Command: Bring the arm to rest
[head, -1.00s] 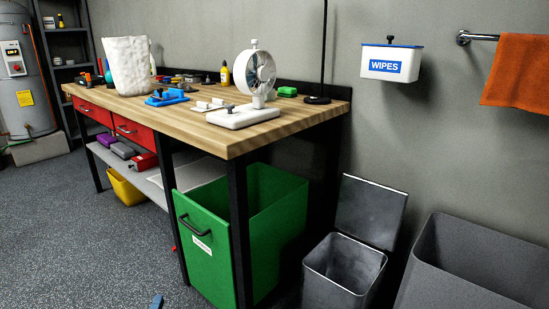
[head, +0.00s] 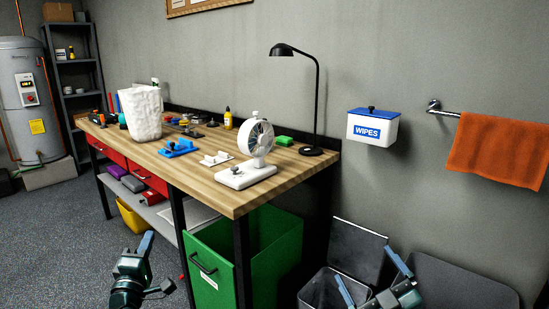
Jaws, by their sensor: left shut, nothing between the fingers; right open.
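My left gripper (head: 146,243) is at the bottom left of the head view, over the floor in front of the workbench. Its fingers are together and hold nothing. My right gripper (head: 372,282) is at the bottom right, in front of the grey bins. Its two fingers are spread apart, with nothing seen between them. Both grippers are apart from the bench and well below its top.
The wooden workbench (head: 214,196) holds a white fan (head: 259,140), a white bag (head: 141,115) and a black lamp (head: 317,95). A green bin (head: 276,239) stands under its near end. A wipes box (head: 372,128) and an orange towel (head: 497,150) hang on the wall. Open floor (head: 62,235) lies left.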

